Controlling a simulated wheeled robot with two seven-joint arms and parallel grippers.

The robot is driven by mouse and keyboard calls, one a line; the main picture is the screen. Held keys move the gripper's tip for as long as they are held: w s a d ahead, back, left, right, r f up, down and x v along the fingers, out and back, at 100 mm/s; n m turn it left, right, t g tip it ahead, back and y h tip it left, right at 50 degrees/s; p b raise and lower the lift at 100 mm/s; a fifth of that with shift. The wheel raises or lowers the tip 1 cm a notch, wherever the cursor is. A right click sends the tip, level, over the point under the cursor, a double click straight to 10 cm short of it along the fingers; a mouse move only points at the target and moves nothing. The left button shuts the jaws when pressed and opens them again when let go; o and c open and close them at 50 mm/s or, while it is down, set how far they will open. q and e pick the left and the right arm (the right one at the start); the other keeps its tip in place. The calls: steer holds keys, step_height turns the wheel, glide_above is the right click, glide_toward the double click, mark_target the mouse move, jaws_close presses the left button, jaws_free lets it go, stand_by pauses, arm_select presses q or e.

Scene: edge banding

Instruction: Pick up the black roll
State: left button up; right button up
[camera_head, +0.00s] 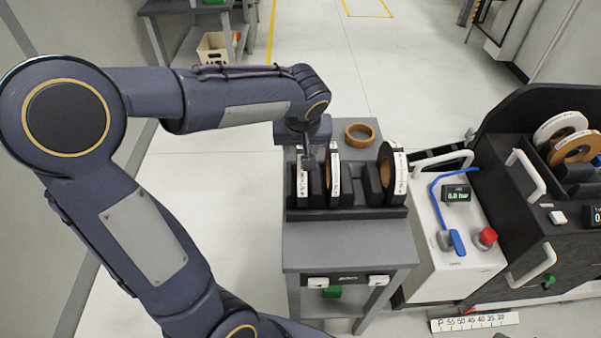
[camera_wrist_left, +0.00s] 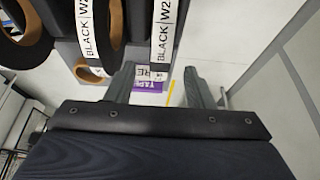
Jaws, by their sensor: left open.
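Three edge-band rolls stand upright in a dark rack (camera_head: 345,213) on a grey cart: a left roll (camera_head: 302,187), a middle roll (camera_head: 334,180) and a right roll (camera_head: 394,176). In the left wrist view, the left roll (camera_wrist_left: 166,28) and the middle roll (camera_wrist_left: 88,20) carry white labels reading "BLACK | W2", partly cut off. My left gripper (camera_head: 308,158) is at the left roll, fingers pointing down. In its wrist view the open fingers (camera_wrist_left: 162,86) lie to either side of the left roll's line; contact cannot be told. My right gripper is not in view.
A brown ring (camera_head: 360,134) lies on the cart behind the rack. A white unit (camera_head: 452,240) with a red knob and a dark machine (camera_head: 535,215) stand close on the right. Open floor (camera_head: 210,200) lies left of the cart.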

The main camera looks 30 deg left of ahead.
mark_target(302, 152)
arm_select(q)
steer(key=x, duration=0.3)
steer(key=shift+f, duration=0.4)
steer(key=shift+r, duration=0.1)
jaws_close()
